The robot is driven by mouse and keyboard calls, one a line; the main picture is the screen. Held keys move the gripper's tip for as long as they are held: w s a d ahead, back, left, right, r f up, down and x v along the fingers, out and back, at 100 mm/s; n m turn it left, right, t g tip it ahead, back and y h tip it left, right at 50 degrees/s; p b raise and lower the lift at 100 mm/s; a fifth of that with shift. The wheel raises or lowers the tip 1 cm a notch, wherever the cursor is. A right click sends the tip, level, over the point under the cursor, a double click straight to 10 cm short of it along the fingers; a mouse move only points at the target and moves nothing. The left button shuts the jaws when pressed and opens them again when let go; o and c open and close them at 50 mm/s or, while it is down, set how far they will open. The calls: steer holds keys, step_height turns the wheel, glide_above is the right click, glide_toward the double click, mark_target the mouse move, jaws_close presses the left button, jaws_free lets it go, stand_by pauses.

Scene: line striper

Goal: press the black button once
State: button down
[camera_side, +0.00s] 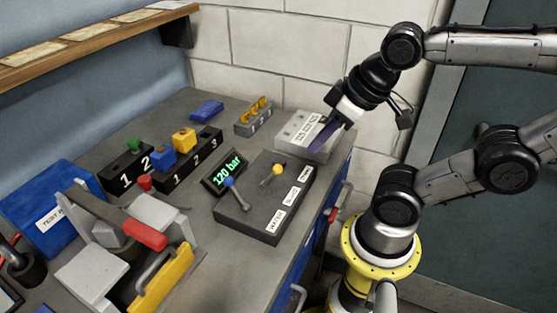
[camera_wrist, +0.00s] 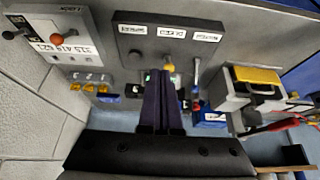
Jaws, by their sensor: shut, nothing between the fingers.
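A grey box (camera_side: 305,138) with a white label stands at the back right of the bench. In the wrist view the box (camera_wrist: 75,68) is at the upper left. In the side view I cannot make out the black one. My gripper (camera_side: 318,146) is shut and empty, its dark purple fingers in front of the box in that view; contact cannot be told. The fingers (camera_wrist: 166,76) also show in the wrist view.
A dark panel (camera_side: 265,195) with a blue-knobbed and a yellow-knobbed lever stands beside the box. A display (camera_side: 225,172) reads 120 bar. Numbered holders (camera_side: 190,157) with coloured pieces, a red-handled clamp (camera_side: 145,233) and a blue bin (camera_side: 45,210) stand further left.

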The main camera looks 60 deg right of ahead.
stand_by(0.3)
steer(key=n+t+h, duration=0.3)
steer(key=n, duration=0.2)
glide_above(276, 159)
steer(key=s, duration=0.2)
steer(key=shift+s+a+f, duration=0.15)
steer(key=shift+a+f, duration=0.15)
steer(key=shift+f, duration=0.15)
steer(key=shift+f, duration=4.4)
steer(key=shift+f, duration=0.15)
steer(key=shift+f, duration=0.25)
steer(key=shift+f, duration=0.5)
